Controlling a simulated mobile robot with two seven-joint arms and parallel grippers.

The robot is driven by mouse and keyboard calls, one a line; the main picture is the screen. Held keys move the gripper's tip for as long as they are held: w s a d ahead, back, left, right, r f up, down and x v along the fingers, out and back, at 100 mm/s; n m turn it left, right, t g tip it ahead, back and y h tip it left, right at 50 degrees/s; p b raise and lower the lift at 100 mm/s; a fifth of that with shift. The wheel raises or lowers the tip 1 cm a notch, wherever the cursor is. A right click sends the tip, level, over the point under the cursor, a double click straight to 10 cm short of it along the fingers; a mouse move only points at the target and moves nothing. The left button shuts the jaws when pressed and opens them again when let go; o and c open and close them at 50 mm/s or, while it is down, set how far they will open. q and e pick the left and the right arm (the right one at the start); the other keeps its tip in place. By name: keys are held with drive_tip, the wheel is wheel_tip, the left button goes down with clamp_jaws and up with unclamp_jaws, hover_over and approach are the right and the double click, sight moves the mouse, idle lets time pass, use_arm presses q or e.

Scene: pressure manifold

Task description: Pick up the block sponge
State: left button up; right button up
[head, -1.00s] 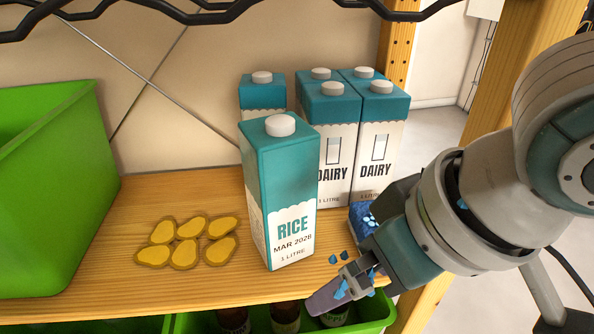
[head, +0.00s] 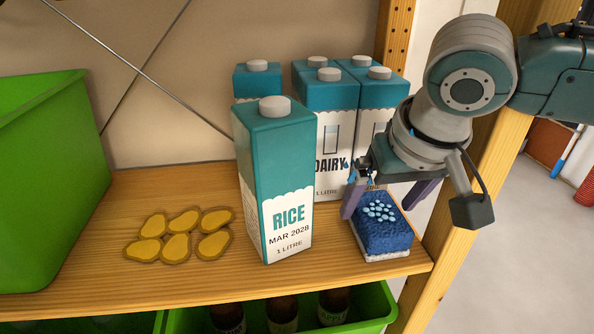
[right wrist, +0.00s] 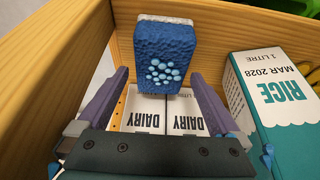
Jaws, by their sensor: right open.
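The block sponge (head: 380,226) is blue with a pale base and light blue dots on its top. It lies on the wooden shelf near the right front corner, right of the rice carton. My right gripper (head: 388,205) is open above and behind it, with one purple finger on each side of the sponge in the head view. In the right wrist view the sponge (right wrist: 160,55) shows ahead of the two spread fingers (right wrist: 157,100), and no grip on it is seen. My left gripper is not in view.
The rice carton (head: 273,185) stands close to the sponge's left. Several dairy cartons (head: 327,130) stand behind. A wooden post (head: 460,195) is close on the right. Yellow flat pieces (head: 178,235) and a green bin (head: 40,180) are at left. A green crate with bottles (head: 345,310) sits below.

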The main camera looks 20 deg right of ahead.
drive_tip(key=x, duration=0.2)
drive_tip(key=shift+w+f+b, duration=0.15)
drive_tip(key=shift+f+b, duration=0.15)
drive_tip(key=shift+b, duration=0.05)
drive_tip(key=shift+r, duration=0.1)
drive_tip(key=c, duration=1.3)
